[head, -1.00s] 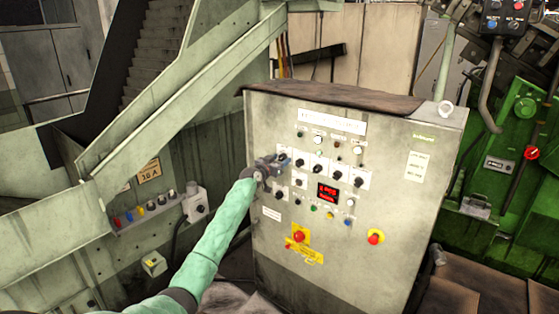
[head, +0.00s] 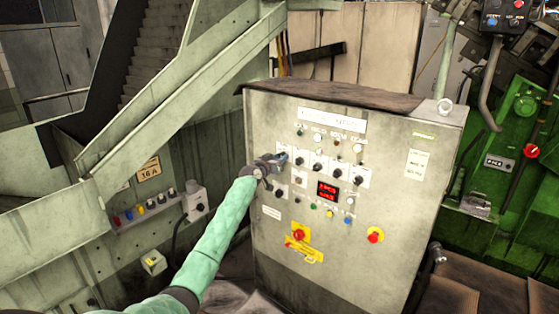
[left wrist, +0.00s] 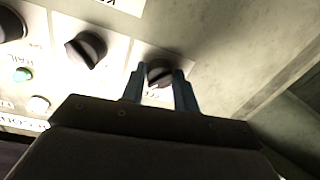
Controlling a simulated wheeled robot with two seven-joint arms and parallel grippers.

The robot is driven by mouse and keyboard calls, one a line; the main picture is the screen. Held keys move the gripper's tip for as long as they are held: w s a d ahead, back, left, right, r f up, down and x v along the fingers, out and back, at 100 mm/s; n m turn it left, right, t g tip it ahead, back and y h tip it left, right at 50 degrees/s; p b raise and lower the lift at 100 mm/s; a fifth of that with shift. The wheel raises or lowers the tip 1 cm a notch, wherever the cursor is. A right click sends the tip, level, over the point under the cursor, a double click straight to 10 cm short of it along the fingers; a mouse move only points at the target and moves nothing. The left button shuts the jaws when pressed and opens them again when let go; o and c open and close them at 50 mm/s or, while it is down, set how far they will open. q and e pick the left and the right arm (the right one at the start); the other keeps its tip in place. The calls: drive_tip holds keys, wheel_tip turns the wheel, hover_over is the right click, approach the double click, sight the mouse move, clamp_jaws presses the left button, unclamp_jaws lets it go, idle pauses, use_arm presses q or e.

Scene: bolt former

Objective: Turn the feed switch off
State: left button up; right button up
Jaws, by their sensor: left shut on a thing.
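The control cabinet (head: 390,200) stands in the middle of the head view, with rows of black rotary switches. My left gripper (head: 282,158) is at the leftmost switch of the upper switch row and hides it there. In the left wrist view, a black rotary knob (left wrist: 160,72) sits between the two fingers of my left gripper (left wrist: 160,80), which are shut on it. The knob's label is too blurred or covered to read. Another black switch (left wrist: 86,50) is beside it on a white plate. My right gripper is not in view.
The cabinet also carries a red digital display (head: 328,191), a red emergency button (head: 299,234) on a yellow plate, and a second red button (head: 375,235). A low panel with coloured connectors (head: 150,205) is at the left. Green machinery (head: 510,180) stands at the right.

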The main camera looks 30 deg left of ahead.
use_arm(q)
drive_tip(key=n, duration=0.7)
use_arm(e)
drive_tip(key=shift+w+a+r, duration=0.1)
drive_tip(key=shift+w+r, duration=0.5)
use_arm(q)
drive_tip(key=o, duration=1)
drive_tip(key=shift+s+a+r+b, duration=0.1)
drive_tip(key=shift+s+b, duration=0.6)
drive_tip(key=shift+s, duration=1.25)
drive_tip(key=shift+s+a+r+b, duration=0.1)
drive_tip(key=shift+s+b, duration=0.6)
drive_tip(key=shift+s, duration=1.25)
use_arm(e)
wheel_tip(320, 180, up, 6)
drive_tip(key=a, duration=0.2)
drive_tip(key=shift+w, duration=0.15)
